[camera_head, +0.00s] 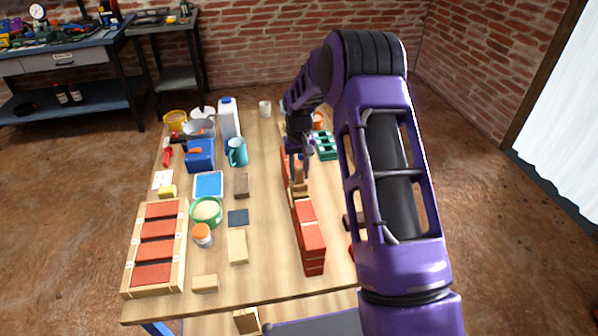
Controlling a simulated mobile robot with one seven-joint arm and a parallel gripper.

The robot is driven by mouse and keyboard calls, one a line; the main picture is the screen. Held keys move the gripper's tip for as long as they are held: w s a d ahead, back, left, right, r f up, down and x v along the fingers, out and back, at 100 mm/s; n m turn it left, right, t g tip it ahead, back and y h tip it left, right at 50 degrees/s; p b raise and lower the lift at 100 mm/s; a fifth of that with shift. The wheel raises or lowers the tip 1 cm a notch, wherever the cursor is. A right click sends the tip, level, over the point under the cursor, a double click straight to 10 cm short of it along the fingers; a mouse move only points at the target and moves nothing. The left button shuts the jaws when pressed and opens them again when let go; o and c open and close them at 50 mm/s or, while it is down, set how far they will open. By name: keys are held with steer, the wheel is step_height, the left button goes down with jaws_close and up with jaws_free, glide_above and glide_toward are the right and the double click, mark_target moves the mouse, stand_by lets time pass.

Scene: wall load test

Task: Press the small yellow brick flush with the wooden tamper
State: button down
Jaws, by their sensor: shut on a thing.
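A low red brick wall (311,246) runs from the table's front edge away toward the back. My gripper (300,158) is over its middle, pointing down. It is shut on a small tan wooden piece (299,174), which looks like the tamper and is mostly hidden by the fingers. Just below it, a yellowish-tan block (297,189) shows in a gap of the wall between red bricks. It may be the small yellow brick. At this size I cannot tell whether the tamper touches it or whether it is flush.
A wooden tray of red bricks (158,228) lies at left. A green bowl (206,211), orange-lidded jar (202,235), teal mug (237,151), white carton (229,118) and loose blocks (237,246) stand left of the wall. A green crate (327,146) is to its right. My arm hides the table's right side.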

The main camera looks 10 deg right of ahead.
steer(key=shift+r, duration=0.15)
steer(key=shift+r+p, duration=2.15)
steer(key=shift+r, duration=1.25)
